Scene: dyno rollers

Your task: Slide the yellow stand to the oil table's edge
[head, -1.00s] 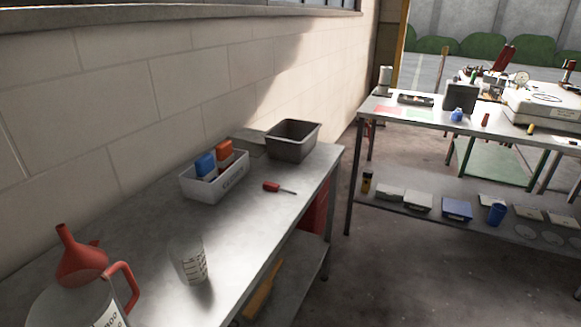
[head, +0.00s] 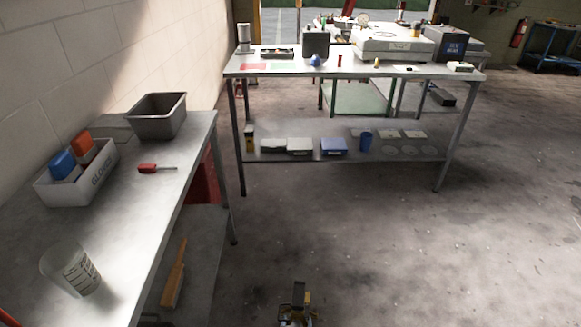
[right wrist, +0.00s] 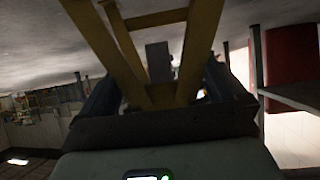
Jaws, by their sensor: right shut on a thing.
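The oil table (head: 135,190) is a metal bench along the wall at the left in the head view. My right gripper (head: 297,314) shows small at the bottom middle of the head view, over the floor and to the right of that table. In the right wrist view, yellow bars of the stand (right wrist: 203,40) run up from between the gripper's dark fingers (right wrist: 160,88). The gripper is shut on it. Only small yellow parts show by the gripper in the head view, and most of the stand is hidden or out of frame. My left gripper is out of view.
On the oil table are a measuring cup (head: 72,270), a glove box (head: 75,180), a red screwdriver (head: 150,168) and a grey bin (head: 158,116). A wooden-handled brush (head: 174,275) lies on its lower shelf. A workbench (head: 350,68) stands ahead. Open floor (head: 400,240) lies right.

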